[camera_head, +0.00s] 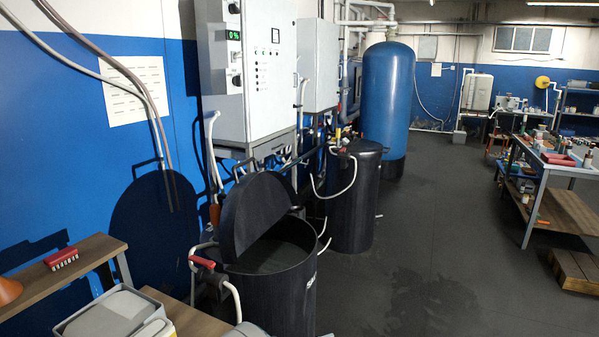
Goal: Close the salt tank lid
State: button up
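The salt tank (278,291) is a black round tank standing near the bottom middle of the head camera view. Its black lid (252,215) is raised, standing steeply up on the tank's left side, with its lower part at the rim. The tank's mouth is partly open to view and its inside is dark grey. White lettering shows on the tank's right side, cut off from view. My gripper is not in view.
A wooden bench (62,268) with a red brush (61,258) and a grey box (118,316) stand at lower left. A black closed tank (352,205) and a blue tank (386,95) stand behind. Cabinets hang above. The floor (440,250) right of the tank is clear.

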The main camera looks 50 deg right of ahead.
aim_at(257, 200)
jog(key=l+z, duration=0.2)
jog(key=z, duration=0.25)
jog(key=l+z, duration=0.3)
jog(key=z, duration=0.15)
jog(key=i+l+u, duration=0.1)
jog(key=l, duration=0.3)
jog(key=i+l+u, duration=0.1)
jog(key=l, duration=0.35)
jog(key=i+l+u, duration=0.1)
jog(key=l, duration=0.35)
jog(key=i+l+u, duration=0.1)
jog(key=l, duration=0.3)
